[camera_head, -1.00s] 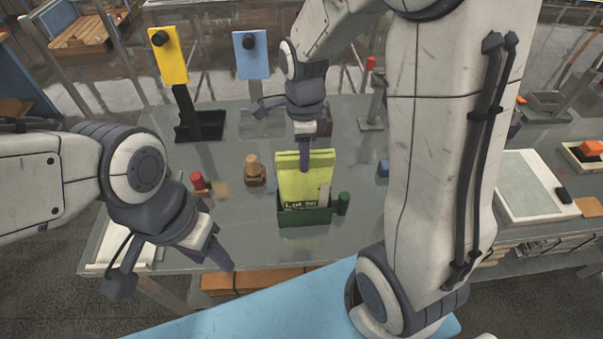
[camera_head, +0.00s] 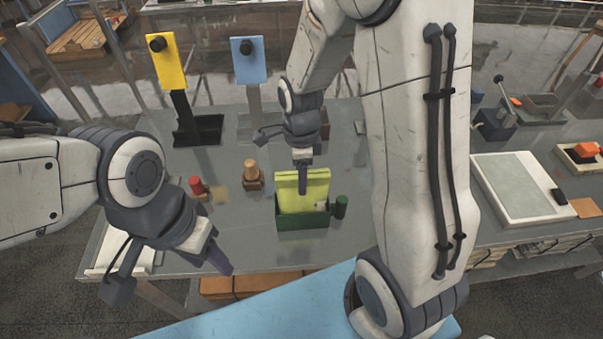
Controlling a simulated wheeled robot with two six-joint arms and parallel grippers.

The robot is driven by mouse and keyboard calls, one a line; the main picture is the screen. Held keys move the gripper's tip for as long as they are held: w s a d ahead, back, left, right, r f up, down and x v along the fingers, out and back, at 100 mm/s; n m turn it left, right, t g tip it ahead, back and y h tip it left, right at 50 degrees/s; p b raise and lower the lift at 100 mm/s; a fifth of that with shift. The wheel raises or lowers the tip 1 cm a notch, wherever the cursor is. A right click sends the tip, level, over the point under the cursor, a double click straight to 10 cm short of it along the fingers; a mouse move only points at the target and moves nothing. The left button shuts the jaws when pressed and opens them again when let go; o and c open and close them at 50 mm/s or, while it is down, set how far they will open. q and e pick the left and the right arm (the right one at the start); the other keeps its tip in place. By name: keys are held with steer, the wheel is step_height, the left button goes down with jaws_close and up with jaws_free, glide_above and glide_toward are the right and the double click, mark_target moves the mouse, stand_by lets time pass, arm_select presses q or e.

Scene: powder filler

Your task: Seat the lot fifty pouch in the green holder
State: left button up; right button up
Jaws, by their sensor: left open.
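The yellow-green pouch (camera_head: 289,199) stands upright in the green holder (camera_head: 303,221) on the grey table. The holder's front wall hides its lower part, and no lot marking is readable now. My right gripper (camera_head: 303,190) points down at the pouch's top edge, with a finger in front of it; it looks shut on the pouch. My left gripper (camera_head: 222,264) is open and empty, near the table's front edge, left of the holder and apart from it.
A dark green cylinder (camera_head: 341,207) stands close to the holder's right side. A wooden knob (camera_head: 251,175) and a red-topped piece (camera_head: 198,188) stand to its left. Yellow (camera_head: 167,66) and blue (camera_head: 250,66) panels on stands are behind. My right arm hides table to the right.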

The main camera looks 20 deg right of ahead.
steer(key=shift+r, duration=0.25)
steer(key=shift+w+r, duration=0.1)
steer(key=shift+r, duration=0.2)
step_height(320, 180, up, 11)
steer(key=b, duration=0.1)
steer(key=s+a+n, duration=0.4)
steer(key=s+n, duration=0.2)
steer(key=n, duration=0.3)
steer(key=s+a+f+n, duration=0.1)
steer(key=s+a+n, duration=0.3)
steer(key=n, duration=0.6)
steer(key=s+a+f+n+y, duration=0.1)
steer(key=s+a+n, duration=0.3)
steer(key=s+n, duration=0.4)
steer(key=shift+s+f+n, duration=0.15)
steer(key=shift+n, duration=0.65)
steer(key=shift+a, duration=0.1)
